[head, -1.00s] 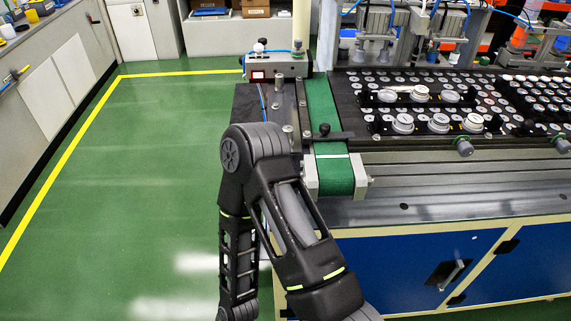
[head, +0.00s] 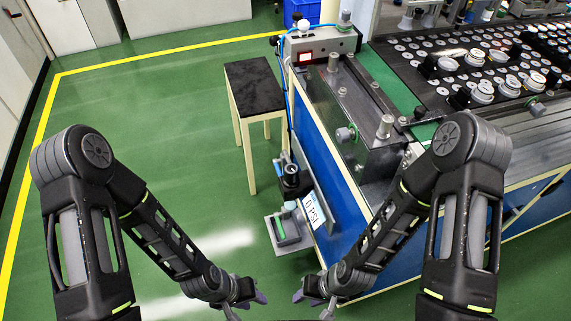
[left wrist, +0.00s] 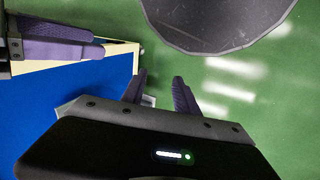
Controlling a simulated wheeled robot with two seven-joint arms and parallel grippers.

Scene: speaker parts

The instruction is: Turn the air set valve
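The air set (head: 290,180) hangs low on the near left side of the bench, a dark unit beside a white sign reading "0 PSI" (head: 313,212). A green handle (head: 281,229), which looks like the valve, sits on a grey bracket below it. My left gripper (head: 262,299) is in front of and below the valve, apart from it. In the left wrist view its two purple fingers (left wrist: 160,92) are spread with nothing between them. My right gripper (head: 298,296) is close to its right. Its purple fingers show at the upper left of the left wrist view; their opening is unclear.
The blue-sided bench (head: 345,235) stands to the right, with a green conveyor (head: 385,80) and part trays on top. A small black-topped table (head: 254,85) stands behind the air set. The green floor (head: 160,120) to the left is clear.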

